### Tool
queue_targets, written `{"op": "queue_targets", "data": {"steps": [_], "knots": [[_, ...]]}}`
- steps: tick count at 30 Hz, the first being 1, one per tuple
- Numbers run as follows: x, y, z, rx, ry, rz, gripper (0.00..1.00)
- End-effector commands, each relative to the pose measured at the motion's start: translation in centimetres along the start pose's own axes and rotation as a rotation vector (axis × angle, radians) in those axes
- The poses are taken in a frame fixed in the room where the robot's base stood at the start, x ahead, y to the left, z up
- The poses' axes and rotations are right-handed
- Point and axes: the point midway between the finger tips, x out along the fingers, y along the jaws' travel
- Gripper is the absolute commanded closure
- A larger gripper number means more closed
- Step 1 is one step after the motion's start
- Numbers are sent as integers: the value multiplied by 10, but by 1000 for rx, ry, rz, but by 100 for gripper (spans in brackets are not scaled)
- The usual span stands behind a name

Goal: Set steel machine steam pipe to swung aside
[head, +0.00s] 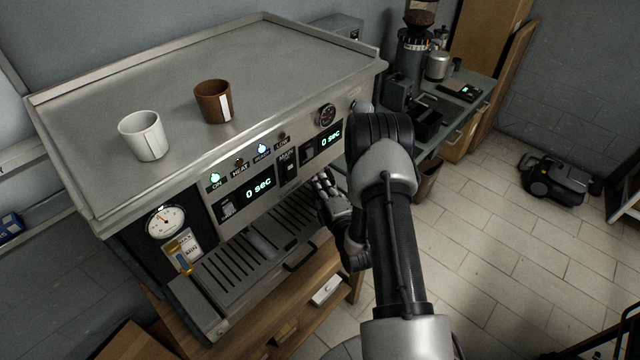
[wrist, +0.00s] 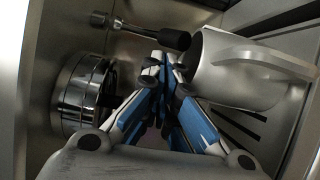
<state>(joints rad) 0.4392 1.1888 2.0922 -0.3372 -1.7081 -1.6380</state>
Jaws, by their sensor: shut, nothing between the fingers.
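The steel machine (head: 270,150) fills the left of the head view, with a flat top and lit displays. My gripper (head: 322,183) is at its front, under the right display. In the wrist view my gripper (wrist: 164,66) has its blue-sided fingers together, with nothing seen between them. A thin metal pipe with a black sleeve, probably the steam pipe (wrist: 150,33), crosses just beyond the fingertips. Its sleeve end is close to the fingertips and a steel pitcher; I cannot tell whether they touch. The pipe is hidden in the head view.
The steel pitcher (wrist: 240,72) is close on the right of my fingers, above a slotted tray (wrist: 245,125). A chrome round fitting (wrist: 84,92) is on the left. A white cup (head: 144,136) and a brown cup (head: 213,102) stand on top. Floor at right is open.

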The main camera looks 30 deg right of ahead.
Motion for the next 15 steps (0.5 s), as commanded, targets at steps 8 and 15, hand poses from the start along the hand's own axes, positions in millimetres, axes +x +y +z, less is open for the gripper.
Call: {"op": "queue_targets", "data": {"steps": [8, 15], "knots": [[-1, -1, 6, 0, 49, 1, 100], [-2, -1, 9, 0, 88, 3, 100]]}}
